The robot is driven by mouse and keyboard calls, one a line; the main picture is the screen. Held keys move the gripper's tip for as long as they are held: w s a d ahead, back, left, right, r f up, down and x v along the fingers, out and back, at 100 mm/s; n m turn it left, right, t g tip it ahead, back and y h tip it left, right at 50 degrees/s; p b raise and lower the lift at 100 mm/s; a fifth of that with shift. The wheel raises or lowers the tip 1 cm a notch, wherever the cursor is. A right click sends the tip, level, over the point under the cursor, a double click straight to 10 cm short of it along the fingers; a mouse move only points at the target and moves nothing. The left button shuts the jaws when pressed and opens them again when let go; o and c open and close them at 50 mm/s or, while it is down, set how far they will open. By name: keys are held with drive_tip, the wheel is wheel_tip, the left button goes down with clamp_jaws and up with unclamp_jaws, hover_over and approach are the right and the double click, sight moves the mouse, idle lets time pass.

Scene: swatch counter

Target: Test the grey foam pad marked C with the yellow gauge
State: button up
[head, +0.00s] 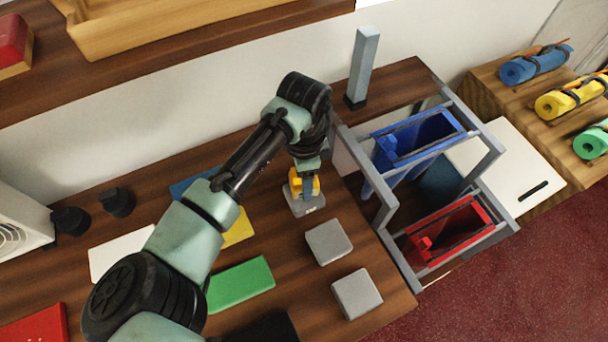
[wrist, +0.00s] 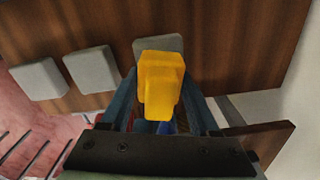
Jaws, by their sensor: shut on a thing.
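My gripper (head: 304,170) is shut on the yellow gauge (head: 308,184), which points down at the counter. In the wrist view the gauge (wrist: 162,82) sits between the two fingers of my gripper (wrist: 160,100). The gauge is over the farthest grey foam pad (head: 308,206), touching it or just above; I cannot tell which. That pad (wrist: 158,43) is partly hidden behind the gauge in the wrist view. A middle grey pad (head: 328,242) and a near grey pad (head: 356,293) lie in a row with it. No letter is readable on any pad.
Yellow (head: 238,234) and green (head: 240,285) swatches lie left of the pads, partly behind my arm. A grey rack (head: 388,216) with blue and red bins stands at the counter's right end. A grey post (head: 362,65) rises behind. Rolled mats (head: 560,100) lie far right.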

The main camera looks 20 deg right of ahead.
drive_tip(key=shift+f+b, duration=0.3)
drive_tip(key=shift+f, duration=0.25)
idle(0.4)
drive_tip(key=shift+s+f, duration=0.1)
idle(1.1)
wheel_tip(320, 180, up, 7)
drive_tip(key=p, duration=0.7)
idle(1.1)
